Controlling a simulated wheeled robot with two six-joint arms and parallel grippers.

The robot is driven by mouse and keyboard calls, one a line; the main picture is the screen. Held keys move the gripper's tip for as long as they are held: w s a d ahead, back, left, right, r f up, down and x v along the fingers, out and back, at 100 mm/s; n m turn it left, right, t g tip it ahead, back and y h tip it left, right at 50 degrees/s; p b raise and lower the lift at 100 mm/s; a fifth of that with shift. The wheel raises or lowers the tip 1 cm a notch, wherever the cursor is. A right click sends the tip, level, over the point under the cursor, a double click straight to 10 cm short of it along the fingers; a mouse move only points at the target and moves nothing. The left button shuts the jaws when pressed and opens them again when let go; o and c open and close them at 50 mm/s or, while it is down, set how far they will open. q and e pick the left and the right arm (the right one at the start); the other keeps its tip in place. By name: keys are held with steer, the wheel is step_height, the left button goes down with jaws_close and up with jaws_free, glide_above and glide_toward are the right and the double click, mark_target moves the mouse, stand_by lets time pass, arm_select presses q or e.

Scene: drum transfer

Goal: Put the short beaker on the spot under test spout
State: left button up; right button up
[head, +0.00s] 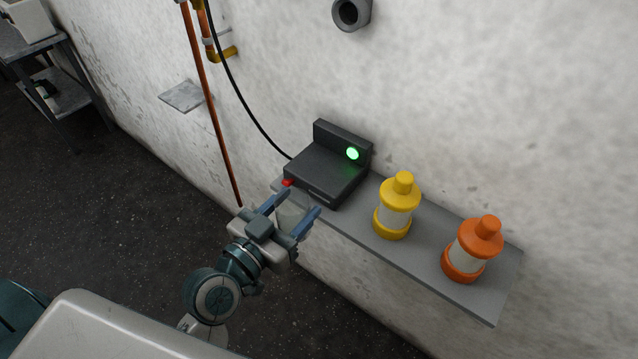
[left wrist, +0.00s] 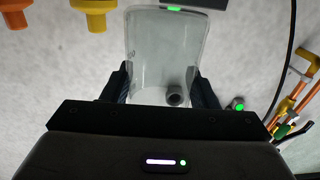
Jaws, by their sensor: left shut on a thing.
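My left gripper (head: 291,208) is shut on a clear, colourless beaker (head: 291,215), held just in front of the shelf's left end. In the left wrist view the beaker (left wrist: 163,45) stands out between the two dark fingers and looks empty. A yellow spout-like fitting (head: 223,53) sticks out from the copper pipe on the wall, with a small grey ledge (head: 182,96) below and to its left. I cannot tell for sure whether this is the test spout, and no marked spot is clear. My right gripper is not in view.
The grey shelf (head: 420,252) carries a black device (head: 325,172) with a green light, a yellow-capped bottle (head: 397,207) and an orange-capped bottle (head: 472,250). A black cable (head: 243,105) and copper pipe (head: 211,100) run down the wall. A grey round pipe end (head: 350,13) protrudes above.

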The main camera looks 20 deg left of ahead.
arm_select(q)
steer(key=shift+s+d+r, duration=0.15)
steer(key=shift+r, duration=0.2)
steer(key=shift+s+d+r, duration=0.1)
steer(key=shift+r, duration=0.25)
steer(key=shift+d, duration=0.15)
steer(key=w+f+b, duration=0.1)
steer(key=w, duration=0.4)
steer(key=w+f+b, duration=0.1)
steer(key=w+f, duration=0.1)
steer(key=w, duration=0.3)
steer(key=w+f+b, duration=0.1)
steer(key=w+b, duration=0.1)
steer(key=w, duration=0.3)
steer(key=shift+w+a+f, duration=0.3)
steer(key=shift+f, duration=0.1)
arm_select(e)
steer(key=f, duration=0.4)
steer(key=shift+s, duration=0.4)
arm_select(q)
steer(key=shift+f, duration=0.1)
